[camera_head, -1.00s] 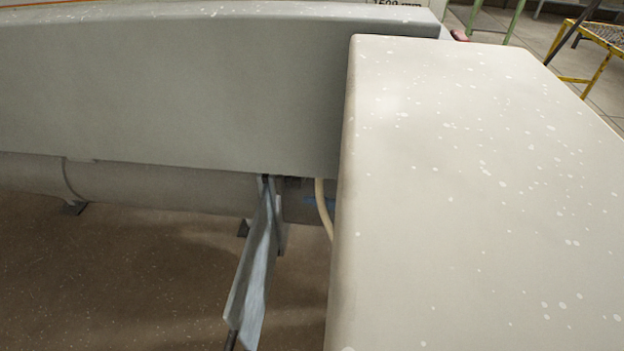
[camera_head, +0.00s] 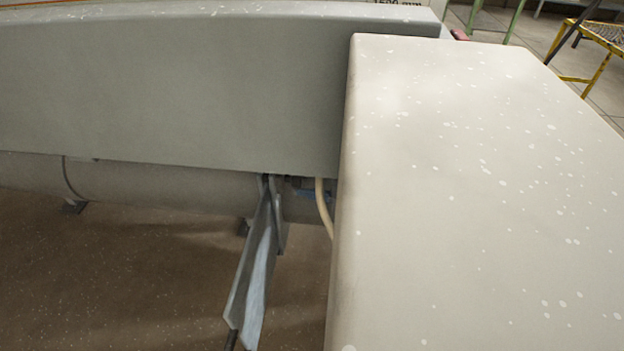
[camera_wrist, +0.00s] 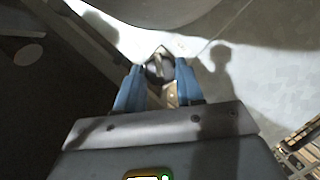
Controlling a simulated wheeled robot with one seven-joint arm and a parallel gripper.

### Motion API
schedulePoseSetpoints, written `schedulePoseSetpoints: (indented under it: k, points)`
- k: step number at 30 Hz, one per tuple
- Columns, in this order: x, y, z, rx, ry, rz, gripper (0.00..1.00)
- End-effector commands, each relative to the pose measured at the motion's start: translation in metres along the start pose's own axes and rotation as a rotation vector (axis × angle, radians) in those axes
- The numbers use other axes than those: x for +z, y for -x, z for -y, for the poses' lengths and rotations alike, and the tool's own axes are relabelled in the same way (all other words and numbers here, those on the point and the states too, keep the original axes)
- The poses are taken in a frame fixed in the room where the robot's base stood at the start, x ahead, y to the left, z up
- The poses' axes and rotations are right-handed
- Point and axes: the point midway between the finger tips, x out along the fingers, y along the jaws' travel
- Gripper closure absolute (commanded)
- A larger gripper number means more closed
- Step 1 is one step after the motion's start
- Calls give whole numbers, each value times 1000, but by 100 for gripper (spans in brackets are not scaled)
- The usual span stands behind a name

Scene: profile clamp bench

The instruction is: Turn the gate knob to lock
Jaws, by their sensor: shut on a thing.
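In the wrist view, the gate knob (camera_wrist: 158,72) is a small dark round knob with a lighter raised bar across its top. My gripper (camera_wrist: 158,69) has blue fingers on both sides of the knob and is shut on it. In the head view the knob and most of the gripper cannot be made out. A small blue patch (camera_head: 306,194) shows under the big grey cover there, and I cannot tell surely whether it is a finger.
In the head view, a long grey cover (camera_head: 170,90) and a large pale box-shaped housing (camera_head: 480,190) block much of the view. A cream hose (camera_head: 323,205) and a slanted metal plate (camera_head: 252,275) are below. A yellow-framed stand (camera_head: 595,60) is at the far right.

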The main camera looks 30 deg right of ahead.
Motion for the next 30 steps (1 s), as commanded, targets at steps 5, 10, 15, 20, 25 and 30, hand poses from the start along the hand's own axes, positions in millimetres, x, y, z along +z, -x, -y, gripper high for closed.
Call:
schedulePoseSetpoints:
  k: [5, 10, 15, 20, 25, 30]
  points:
    - [0, 0, 0, -1, -3, 0, 94]
    - [0, 1, -1, -13, -31, 1, 94]
    - [0, 1, -3, -43, -106, 1, 94]
    - [0, 1, -4, -90, -219, 2, 94]
    - [0, 1, -6, -150, -365, 2, 94]
    - [1, 1, -7, -211, -509, 2, 94]
